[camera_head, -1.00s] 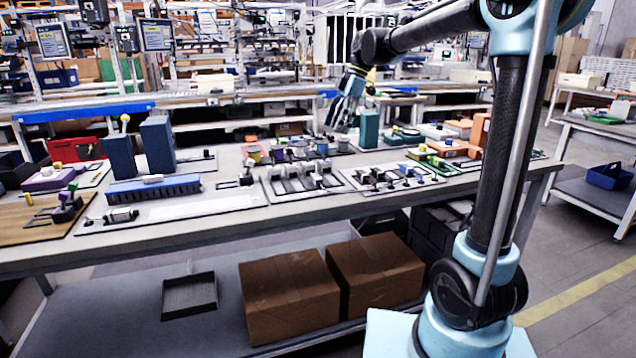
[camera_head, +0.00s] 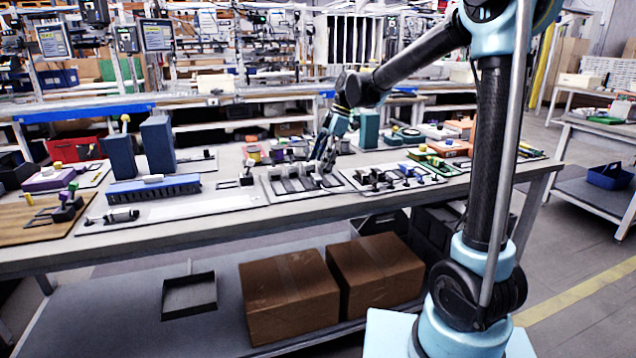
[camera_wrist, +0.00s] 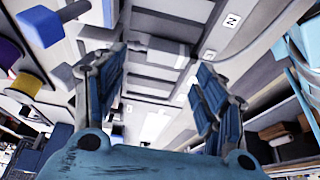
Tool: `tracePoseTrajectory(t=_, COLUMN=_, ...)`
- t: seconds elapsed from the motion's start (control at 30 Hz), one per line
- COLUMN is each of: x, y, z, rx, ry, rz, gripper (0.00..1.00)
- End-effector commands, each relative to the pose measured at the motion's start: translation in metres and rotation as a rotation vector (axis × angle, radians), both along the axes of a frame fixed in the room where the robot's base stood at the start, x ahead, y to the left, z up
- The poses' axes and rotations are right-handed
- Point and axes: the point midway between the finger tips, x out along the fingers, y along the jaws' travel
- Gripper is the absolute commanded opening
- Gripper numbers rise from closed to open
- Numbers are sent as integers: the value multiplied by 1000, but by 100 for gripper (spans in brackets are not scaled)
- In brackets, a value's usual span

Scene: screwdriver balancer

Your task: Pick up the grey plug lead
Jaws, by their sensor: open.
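My gripper (camera_head: 326,158) is over the rack of grey slotted pieces (camera_head: 275,189) at the middle of the bench, fingers pointing down. In the wrist view my gripper (camera_wrist: 160,85) has its two blue-padded fingers wide apart with nothing held. A light grey block (camera_wrist: 158,50) lies on the rack beyond the fingertips, roughly between them. It may be the grey plug lead, but I cannot tell for sure. No lead or cable can be made out, and my fingers hide part of the rack.
Small labels marked N (camera_wrist: 231,20) lie to the right. On the bench, a teal block (camera_head: 368,129) stands behind my gripper, and a blue ribbed strip (camera_head: 152,189) lies left.

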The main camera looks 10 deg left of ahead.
Motion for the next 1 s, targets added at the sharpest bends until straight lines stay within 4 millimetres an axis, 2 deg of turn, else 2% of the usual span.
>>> tracePoseTrajectory(t=0.33, x=-10, y=10, z=-40, rx=0, ry=-1, rz=2, gripper=65)
tracePoseTrajectory(t=0.67, x=-11, y=12, z=-47, rx=0, ry=0, rz=0, gripper=65)
tracePoseTrajectory(t=0.7, x=-11, y=12, z=-47, rx=0, ry=0, rz=0, gripper=63)
tracePoseTrajectory(t=0.83, x=-11, y=12, z=-47, rx=0, ry=0, rz=0, gripper=34)
tracePoseTrajectory(t=1.0, x=-11, y=12, z=-47, rx=0, ry=0, rz=0, gripper=34)
